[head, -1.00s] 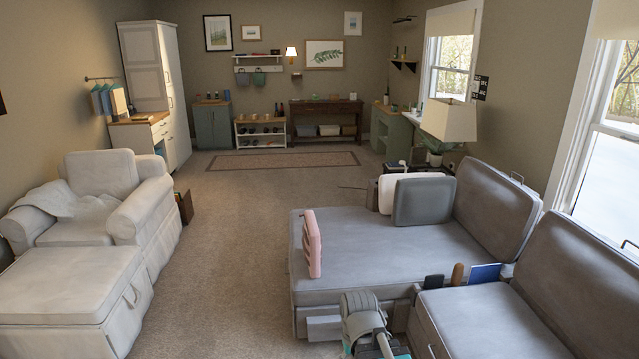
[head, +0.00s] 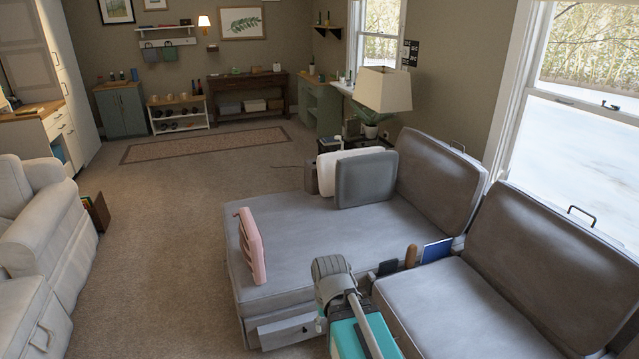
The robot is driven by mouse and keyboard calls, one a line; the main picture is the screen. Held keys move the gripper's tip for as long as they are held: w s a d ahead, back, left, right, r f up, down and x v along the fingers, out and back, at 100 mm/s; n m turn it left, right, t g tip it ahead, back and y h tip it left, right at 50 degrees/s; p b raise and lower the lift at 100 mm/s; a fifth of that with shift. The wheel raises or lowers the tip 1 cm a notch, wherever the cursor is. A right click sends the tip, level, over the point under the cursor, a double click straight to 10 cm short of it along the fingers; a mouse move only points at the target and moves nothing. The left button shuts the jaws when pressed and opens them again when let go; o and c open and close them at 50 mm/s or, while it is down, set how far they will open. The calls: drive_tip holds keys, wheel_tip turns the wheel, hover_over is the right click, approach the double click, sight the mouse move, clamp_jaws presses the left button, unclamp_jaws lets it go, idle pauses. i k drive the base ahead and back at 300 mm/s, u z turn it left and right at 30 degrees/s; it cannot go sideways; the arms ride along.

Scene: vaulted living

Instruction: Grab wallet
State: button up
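I cannot pick out a wallet for certain. A small dark flat item (head: 388,267) stands in the gap between the two grey seat sections, beside a brown rounded item (head: 411,256) and a blue flat item (head: 437,250). Any of these is too small to name surely. Part of my own arm, grey and teal, shows at the bottom centre in front of the sofa. My gripper's fingers do not show.
A white armchair (head: 50,230) stands left. Open carpet (head: 160,235) lies between them.

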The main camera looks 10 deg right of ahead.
sight(389, 266)
drive_tip(key=z, duration=0.25)
drive_tip(key=i, duration=1.4)
drive_tip(key=z, duration=0.25)
